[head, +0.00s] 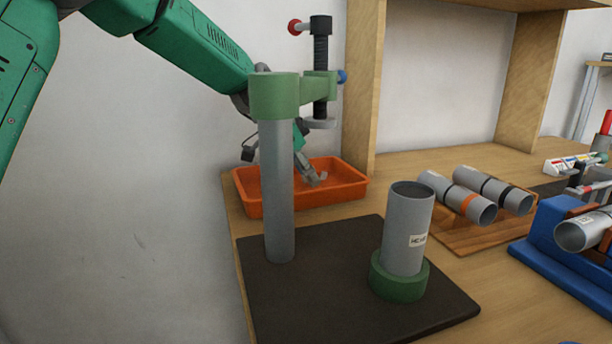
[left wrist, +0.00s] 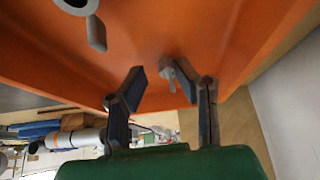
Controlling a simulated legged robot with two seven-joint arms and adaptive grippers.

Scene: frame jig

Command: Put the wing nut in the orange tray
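The orange tray (head: 335,193) sits on the bench behind the dark base plate, and its orange inside fills the upper part of the left wrist view (left wrist: 240,45). My left gripper (head: 315,179) reaches down into the tray, partly hidden by the green clamp stand. In the left wrist view my left gripper (left wrist: 163,88) has its fingers apart. A small grey piece (left wrist: 170,70) shows beyond the fingertips, apparently loose. A grey ring-shaped piece (left wrist: 97,35) with a flat tab lies further up at the left. I cannot tell for certain which is the wing nut. My right gripper is not in view.
The clamp stand (head: 278,190) rises in front of the tray. An upright grey tube (head: 405,230) stands in a green collar on the dark plate (head: 340,310). Grey tubes lie on a wooden rack (head: 470,240) at right, beside a blue jig (head: 560,255). A wooden frame post (head: 363,90) stands behind.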

